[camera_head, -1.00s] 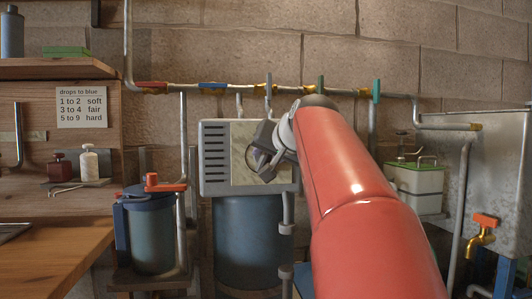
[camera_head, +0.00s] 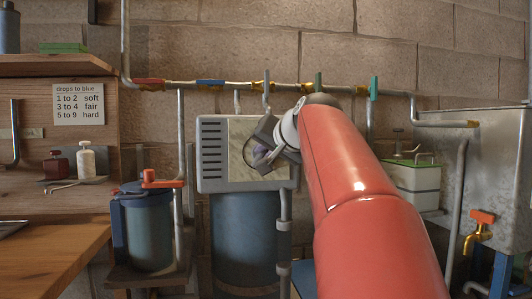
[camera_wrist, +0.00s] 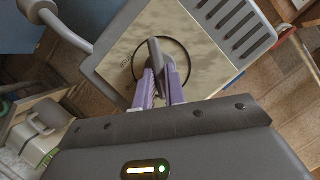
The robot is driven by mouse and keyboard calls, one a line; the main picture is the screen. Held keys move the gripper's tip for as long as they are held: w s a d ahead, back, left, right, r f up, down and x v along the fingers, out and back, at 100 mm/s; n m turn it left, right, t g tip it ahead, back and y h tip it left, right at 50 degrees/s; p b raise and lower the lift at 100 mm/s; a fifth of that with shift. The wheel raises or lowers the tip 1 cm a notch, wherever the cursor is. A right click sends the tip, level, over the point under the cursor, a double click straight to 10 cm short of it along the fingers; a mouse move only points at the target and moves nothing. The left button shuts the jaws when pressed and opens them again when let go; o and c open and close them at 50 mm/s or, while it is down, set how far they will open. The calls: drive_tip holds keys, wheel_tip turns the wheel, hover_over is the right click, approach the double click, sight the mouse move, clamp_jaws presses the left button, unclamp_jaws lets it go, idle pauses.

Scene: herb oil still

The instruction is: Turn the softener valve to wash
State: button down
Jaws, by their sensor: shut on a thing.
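The softener valve head (camera_head: 210,172) is a grey box with dark slots and a mottled pale panel (camera_head: 241,140). It sits on top of a blue tank (camera_head: 245,240). In the wrist view the panel (camera_wrist: 205,35) carries a dark ring and a grey upright knob (camera_wrist: 153,52). My gripper (camera_wrist: 163,78) has purple fingers shut on this knob. In the head view my gripper (camera_head: 261,152) is at the front of the panel and hides its right part. The panel's marks are too small to read, so I cannot tell the valve's setting.
A pipe (camera_head: 185,84) with coloured handles runs along the wall above. A blue canister (camera_head: 147,235) with a red handle stands left. A white-and-green box (camera_head: 415,180) and a metal tank (camera_head: 500,165) with a brass tap stand right. A wooden bench (camera_head: 50,258) is at the left.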

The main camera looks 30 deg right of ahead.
drive_tip(key=m+b, duration=0.1)
drive_tip(key=m+t+y+b, duration=0.1)
drive_tip(key=m, duration=0.1)
drive_tip(key=m+y, duration=0.1)
drive_tip(key=shift+d+f+m+t+b, duration=0.2)
drive_tip(key=shift+f+m+t+b, duration=0.1)
drive_tip(key=shift+f+t+b, duration=0.1)
drive_tip(key=shift+r, duration=0.1)
idle(0.4)
drive_tip(key=c, duration=1.5)
unclamp_jaws()
drive_tip(key=shift+s, duration=0.1)
drive_tip(key=shift+o, duration=0.2)
drive_tip(key=s+r+b, duration=0.1)
drive_tip(key=s, duration=0.6)
drive_tip(key=shift+s+d+r, duration=0.15)
drive_tip(key=shift+s+d, duration=0.2)
